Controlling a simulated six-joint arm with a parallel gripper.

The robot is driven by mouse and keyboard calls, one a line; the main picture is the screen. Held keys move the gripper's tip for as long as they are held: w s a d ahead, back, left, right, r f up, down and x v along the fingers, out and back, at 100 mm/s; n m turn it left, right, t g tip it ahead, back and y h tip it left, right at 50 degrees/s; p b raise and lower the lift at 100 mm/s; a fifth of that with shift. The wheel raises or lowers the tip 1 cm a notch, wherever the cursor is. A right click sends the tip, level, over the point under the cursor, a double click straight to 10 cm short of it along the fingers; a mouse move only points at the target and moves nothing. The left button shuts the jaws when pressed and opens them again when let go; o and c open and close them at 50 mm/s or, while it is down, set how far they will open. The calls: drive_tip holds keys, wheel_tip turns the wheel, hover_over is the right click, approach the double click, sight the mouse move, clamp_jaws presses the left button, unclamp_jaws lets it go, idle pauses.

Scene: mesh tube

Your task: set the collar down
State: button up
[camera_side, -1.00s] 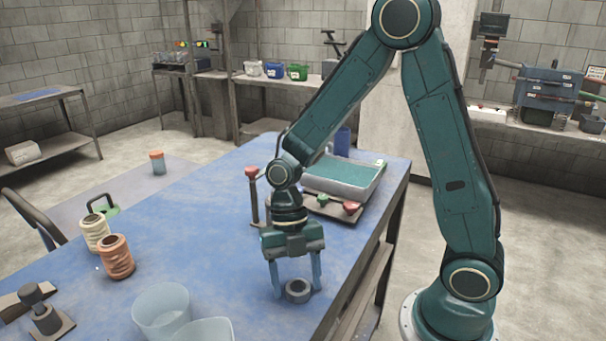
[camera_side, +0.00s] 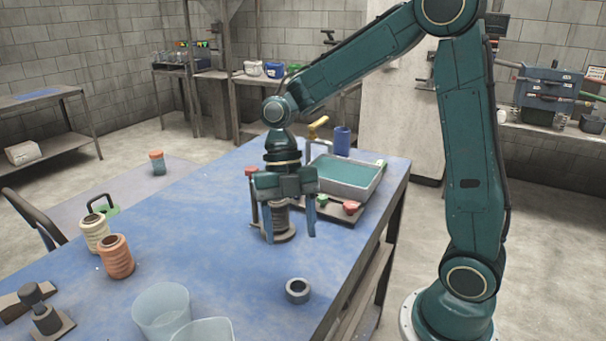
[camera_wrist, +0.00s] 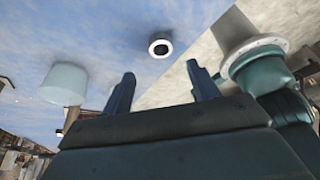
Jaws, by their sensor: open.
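The grey ring-shaped collar (camera_side: 297,291) lies flat on the blue bench top, near its right edge. It also shows in the wrist view (camera_wrist: 160,46), beyond the fingertips and apart from them. My gripper (camera_side: 290,238) is open, with nothing seen between its fingers. In the side view it is behind the collar and higher up, in front of a dark ribbed cylinder (camera_side: 282,222). The wrist view shows the two fingers (camera_wrist: 163,78) spread apart.
A tray of teal liquid (camera_side: 345,175) and a red knob (camera_side: 351,208) stand behind the gripper. Two clear tubs (camera_side: 162,308) are left of the collar.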

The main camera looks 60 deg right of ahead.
drive_tip(key=shift+v, duration=0.95)
drive_tip(key=s+d+r+m+t+h, duration=0.1)
drive_tip(key=s+r+m+t, duration=0.2)
drive_tip(key=m, duration=1)
drive_tip(key=s+d+r+m+t+h, duration=0.2)
drive_tip(key=s+r+m+t, duration=0.2)
drive_tip(key=s+m, duration=0.6)
drive_tip(key=m+t, duration=0.1)
drive_tip(key=m, duration=0.3)
drive_tip(key=shift+r+t, duration=0.25)
drive_tip(key=shift+t, duration=0.15)
